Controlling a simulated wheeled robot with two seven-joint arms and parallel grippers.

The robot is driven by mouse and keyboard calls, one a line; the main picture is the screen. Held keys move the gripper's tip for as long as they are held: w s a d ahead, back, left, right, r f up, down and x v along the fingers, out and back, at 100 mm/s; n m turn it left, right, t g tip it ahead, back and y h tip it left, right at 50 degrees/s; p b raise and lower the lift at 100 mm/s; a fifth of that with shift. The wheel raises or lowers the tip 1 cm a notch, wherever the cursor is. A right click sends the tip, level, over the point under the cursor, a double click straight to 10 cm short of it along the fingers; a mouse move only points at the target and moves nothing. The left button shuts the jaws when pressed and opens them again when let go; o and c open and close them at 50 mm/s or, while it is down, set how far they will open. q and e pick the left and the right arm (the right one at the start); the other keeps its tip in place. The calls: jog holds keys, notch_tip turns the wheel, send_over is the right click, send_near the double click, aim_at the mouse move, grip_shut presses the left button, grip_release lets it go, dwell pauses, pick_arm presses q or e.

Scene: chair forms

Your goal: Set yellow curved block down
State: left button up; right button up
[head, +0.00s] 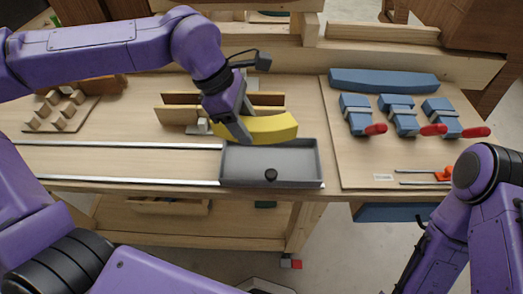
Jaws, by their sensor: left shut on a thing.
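The yellow curved block (268,127) is held level by my left gripper (237,127), which is shut on its left end. The block is over the back edge of a grey tray (230,168) on the workbench. I cannot tell if the block touches the tray's rim.
Two metal rails (120,144) run left from the tray. Upright wooden strips (180,98) stand behind it. A board (335,130) on the right carries blue clamps (398,112) with red handles and a blue curved piece (384,80). A pegged board (50,122) lies at the left.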

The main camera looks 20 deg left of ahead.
pick_arm(q)
jog(key=x, duration=0.6)
jog(key=shift+w+d+r, duration=0.1)
jog(key=shift+w+d, duration=0.1)
jog(key=shift+d, duration=0.15)
jog(key=f, duration=0.1)
jog(key=s+f, duration=0.1)
jog(key=f, duration=0.1)
jog(key=shift+s+d+f, duration=0.25)
jog(key=shift+d+f, duration=0.05)
jog(key=shift+d, duration=0.05)
jog(key=shift+w+f, duration=0.1)
jog(key=shift+w, duration=0.15)
jog(key=o, duration=1.2)
jog(key=shift+o, duration=0.2)
jog(key=shift+s, duration=0.1)
jog(key=shift+a+r, duration=0.1)
jog(key=shift+r, duration=0.15)
jog(key=v, duration=1.1)
jog(key=shift+a+r, duration=0.15)
jog(key=shift+r, duration=0.2)
